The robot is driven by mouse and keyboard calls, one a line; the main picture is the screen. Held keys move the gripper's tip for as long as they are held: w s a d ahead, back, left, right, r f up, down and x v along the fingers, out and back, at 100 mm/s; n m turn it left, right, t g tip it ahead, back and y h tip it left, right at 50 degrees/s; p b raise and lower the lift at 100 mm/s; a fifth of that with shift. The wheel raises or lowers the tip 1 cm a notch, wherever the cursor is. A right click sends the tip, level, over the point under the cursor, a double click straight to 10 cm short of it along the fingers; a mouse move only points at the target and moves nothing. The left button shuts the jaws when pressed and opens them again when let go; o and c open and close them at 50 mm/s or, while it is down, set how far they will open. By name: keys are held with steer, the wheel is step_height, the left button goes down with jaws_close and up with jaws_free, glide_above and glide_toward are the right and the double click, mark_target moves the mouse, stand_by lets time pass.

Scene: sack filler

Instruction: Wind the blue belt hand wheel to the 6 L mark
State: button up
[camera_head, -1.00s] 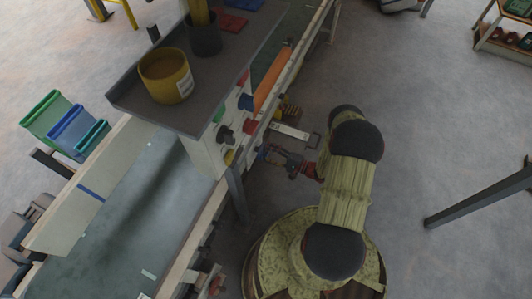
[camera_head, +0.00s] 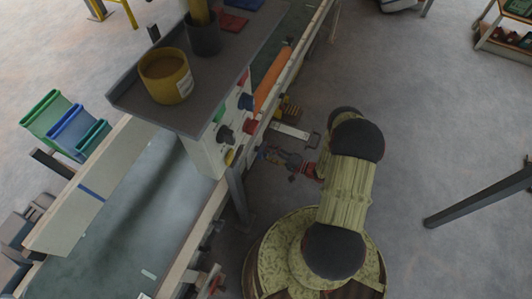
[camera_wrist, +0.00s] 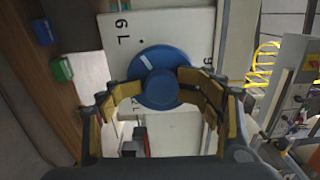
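The blue hand wheel (camera_wrist: 146,92) is in the middle of the wrist view, on a pale panel (camera_wrist: 185,25), with a round raised hub. A white mark on the wheel points up and left, toward a turned black label ending in L. I see gaps beside the hub. In the head view my gripper (camera_head: 270,154) is beside the machine; I cannot pick out the wheel there.
The machine's control box carries a black knob (camera_head: 225,134) and several coloured parts. A grey shelf (camera_head: 130,88) above holds a yellow tub (camera_head: 167,76). A machine leg (camera_head: 238,195) stands near my gripper. The floor to the right is mostly clear.

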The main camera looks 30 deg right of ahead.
stand_by(0.5)
steer(key=v, duration=0.8)
steer(key=shift+d, duration=0.2)
stand_by(0.6)
steer(key=shift+s, duration=0.15)
stand_by(0.3)
